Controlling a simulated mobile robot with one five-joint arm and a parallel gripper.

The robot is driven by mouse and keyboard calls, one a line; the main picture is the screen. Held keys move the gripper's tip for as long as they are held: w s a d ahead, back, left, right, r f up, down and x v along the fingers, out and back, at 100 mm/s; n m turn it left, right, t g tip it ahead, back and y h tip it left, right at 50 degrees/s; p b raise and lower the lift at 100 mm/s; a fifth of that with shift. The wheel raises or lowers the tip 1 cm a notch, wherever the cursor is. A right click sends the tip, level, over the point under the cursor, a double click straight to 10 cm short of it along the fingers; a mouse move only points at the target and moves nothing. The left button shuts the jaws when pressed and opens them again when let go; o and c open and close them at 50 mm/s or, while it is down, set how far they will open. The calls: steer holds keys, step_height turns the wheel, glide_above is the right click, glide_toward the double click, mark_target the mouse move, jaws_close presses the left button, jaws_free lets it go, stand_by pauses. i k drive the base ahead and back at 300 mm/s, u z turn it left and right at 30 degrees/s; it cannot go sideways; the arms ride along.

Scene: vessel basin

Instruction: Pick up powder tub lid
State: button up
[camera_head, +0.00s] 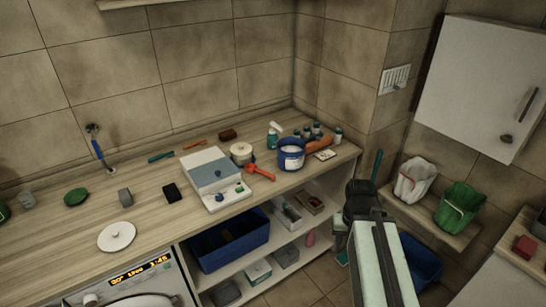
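A white round lid (117,236) with a small knob lies flat on the wooden counter at the left, near the front edge above the washing machine. A blue tub (291,157) with a white label stands on the counter at the right; its top looks open with white inside. My arm rises from the bottom right, and its dark end (362,199) is in front of the counter's right end, far from the lid. I make out no fingertips and nothing held there.
A white scale-like box (212,177), a cream pot (241,152) and an orange-red tool (260,173) sit mid-counter. A dark block (172,192), grey block (125,198) and green disc (76,197) lie behind the lid. Counter around the lid is clear.

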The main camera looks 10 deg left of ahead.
mark_target(117, 237)
steer(key=u, duration=0.4)
steer(key=i, duration=1.05)
steer(key=z, duration=0.1)
